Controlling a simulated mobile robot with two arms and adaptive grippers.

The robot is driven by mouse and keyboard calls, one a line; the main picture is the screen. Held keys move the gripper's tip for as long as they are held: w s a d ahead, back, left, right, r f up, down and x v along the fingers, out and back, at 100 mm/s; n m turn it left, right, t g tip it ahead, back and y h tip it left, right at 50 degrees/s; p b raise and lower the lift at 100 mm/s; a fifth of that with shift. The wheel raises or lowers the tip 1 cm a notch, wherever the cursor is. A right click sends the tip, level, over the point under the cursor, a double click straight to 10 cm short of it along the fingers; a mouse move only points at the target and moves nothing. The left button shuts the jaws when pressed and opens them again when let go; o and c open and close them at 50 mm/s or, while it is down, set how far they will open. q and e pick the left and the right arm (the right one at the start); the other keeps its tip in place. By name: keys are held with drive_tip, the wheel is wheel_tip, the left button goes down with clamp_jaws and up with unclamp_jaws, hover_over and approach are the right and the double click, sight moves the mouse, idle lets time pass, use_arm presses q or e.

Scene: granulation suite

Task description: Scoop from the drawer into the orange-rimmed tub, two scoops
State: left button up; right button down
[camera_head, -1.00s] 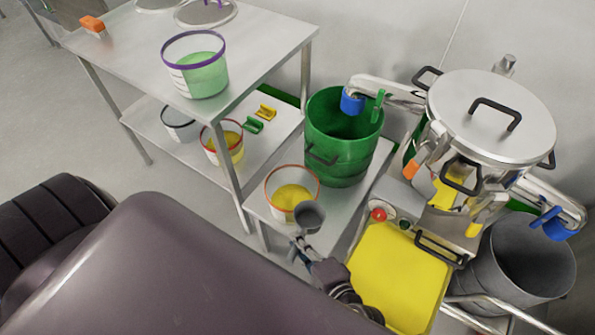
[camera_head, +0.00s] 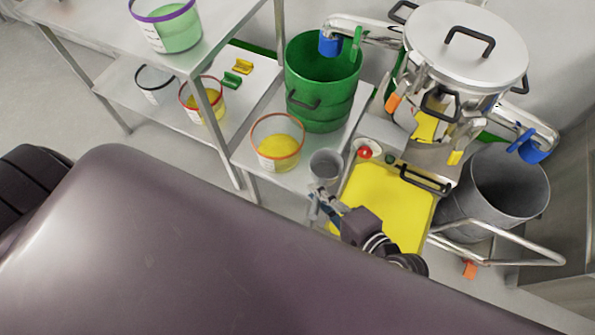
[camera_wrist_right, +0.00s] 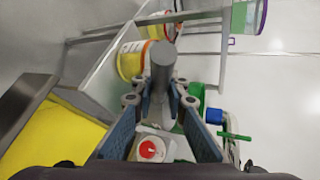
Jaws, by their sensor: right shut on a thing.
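The open drawer (camera_head: 432,207) is full of yellow material and lies below the steel machine. The orange-rimmed tub (camera_head: 277,142) holds some yellow material and stands on the low steel shelf, left of the drawer. My right gripper (camera_head: 322,204) is shut on the handle of a grey scoop (camera_head: 325,166). The scoop's cup is between the tub and the drawer, just right of the tub; no yellow shows in it. In the right wrist view the scoop (camera_wrist_right: 163,66) stands out beyond the fingers, with the tub (camera_wrist_right: 131,62) just left of it. My left gripper is not in view.
A green bucket (camera_head: 322,85) stands behind the tub. A red button (camera_head: 365,153) is near the drawer's back left corner. A grey bin (camera_head: 497,195) and a metal rail (camera_head: 520,258) are at the right. Another tub (camera_head: 203,101) stands on the lower table shelf.

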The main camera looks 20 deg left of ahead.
drive_tip(key=w+d+r, duration=0.3)
drive_tip(key=d+r, duration=0.8)
drive_tip(key=d, duration=0.3)
drive_tip(key=w+d+r+m+t, duration=0.1)
drive_tip(key=w+d+r, duration=0.2)
drive_tip(key=d+r, duration=0.9)
drive_tip(key=shift+w+d+h, duration=0.2)
drive_tip(key=shift+d+h, duration=0.1)
drive_tip(key=shift+d, duration=0.9)
drive_tip(key=shift+a+f, duration=0.3)
